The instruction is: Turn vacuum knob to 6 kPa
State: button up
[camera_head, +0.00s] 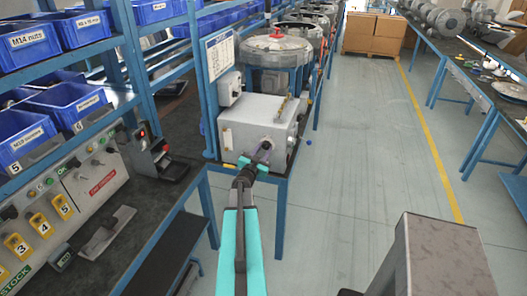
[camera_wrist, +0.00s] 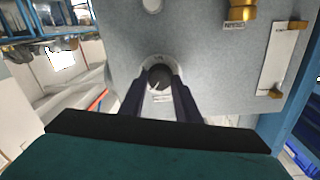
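The vacuum knob (camera_wrist: 160,76) is a small dark round knob with a pale pointer mark, on the face of a light grey box (camera_head: 258,112). A pale dial ring surrounds it, and a small label below it is too small to read. In the wrist view my gripper (camera_wrist: 160,84) has one dark finger on each side of the knob, with no clear gap at the fingertips. It appears shut on the knob. In the head view my gripper (camera_head: 262,152) reaches the front of the box, and the fingers largely hide the knob.
A brass fitting (camera_wrist: 242,10) and a white plate with brass ends (camera_wrist: 277,58) are on the same panel. A blue post (camera_head: 207,100) stands left of the box. Blue bins (camera_head: 70,103) fill shelves at left. The aisle floor (camera_head: 370,130) is clear.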

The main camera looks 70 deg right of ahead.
jog(key=shift+c, duration=1)
jog(key=shift+m+b, duration=0.4)
jog(key=shift+m, duration=0.1)
jog(key=o, duration=1)
jog(key=shift+s, duration=0.1)
jog(key=shift+o, duration=0.2)
jog(key=shift+a, duration=0.1)
